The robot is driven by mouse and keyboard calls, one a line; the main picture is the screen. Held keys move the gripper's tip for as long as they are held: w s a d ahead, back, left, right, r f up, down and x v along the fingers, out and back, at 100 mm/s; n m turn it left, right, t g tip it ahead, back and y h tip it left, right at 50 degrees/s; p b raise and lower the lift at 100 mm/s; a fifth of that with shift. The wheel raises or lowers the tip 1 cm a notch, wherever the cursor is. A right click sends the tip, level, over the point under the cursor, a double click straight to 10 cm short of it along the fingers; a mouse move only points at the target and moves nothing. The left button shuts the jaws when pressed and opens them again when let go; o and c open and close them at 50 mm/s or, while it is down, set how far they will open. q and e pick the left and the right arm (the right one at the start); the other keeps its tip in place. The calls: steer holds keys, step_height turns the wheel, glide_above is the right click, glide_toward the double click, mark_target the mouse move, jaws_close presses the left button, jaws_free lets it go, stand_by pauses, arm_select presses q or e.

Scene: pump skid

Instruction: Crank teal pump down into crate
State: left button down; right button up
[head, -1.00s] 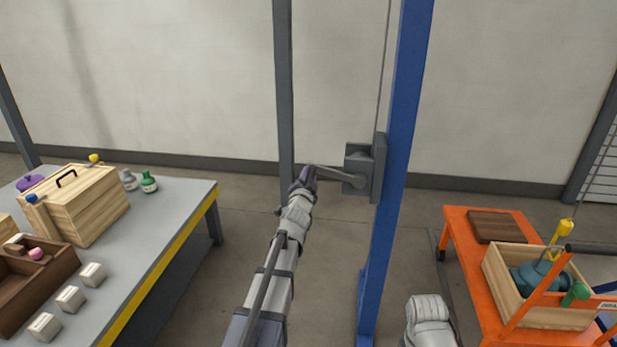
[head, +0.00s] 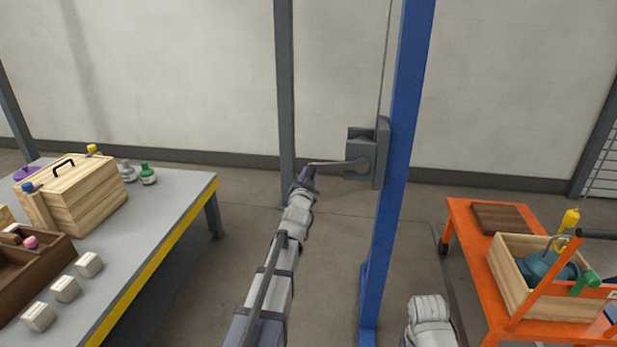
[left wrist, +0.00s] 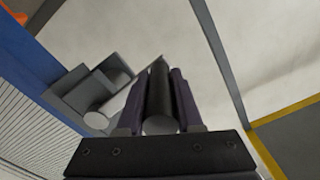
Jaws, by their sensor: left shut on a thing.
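The teal pump (head: 540,266) is inside the walls of the wooden crate (head: 513,286) on the right. A yellow hook block (head: 570,219) hangs just above it; I cannot tell whether the pump rests on the crate floor. The winch (head: 362,156) is on the blue post, its crank arm (head: 335,163) pointing left, about level. My left gripper (head: 308,176) is shut on the crank handle. The left wrist view shows the dark round handle (left wrist: 160,98) between the two fingers (left wrist: 158,105). My right gripper is out of view; part of my right arm shows at the bottom.
The crate stands on an orange cart (head: 475,262) with a brown board (head: 502,219). The blue post (head: 396,180) rises between my left arm and the cart. A grey table (head: 165,215) at left holds a wooden box (head: 85,190), bottles and small white blocks.

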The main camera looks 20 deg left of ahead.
arm_select(q)
steer(key=shift+w+d, duration=0.15)
steer(key=shift+w, duration=0.1)
steer(key=c, duration=0.6)
jaws_free()
steer(key=shift+s, duration=0.1)
steer(key=shift+s+d, duration=0.1)
steer(key=shift+s, duration=0.45)
steer(key=v, duration=0.6)
steer(key=shift+s, duration=0.25)
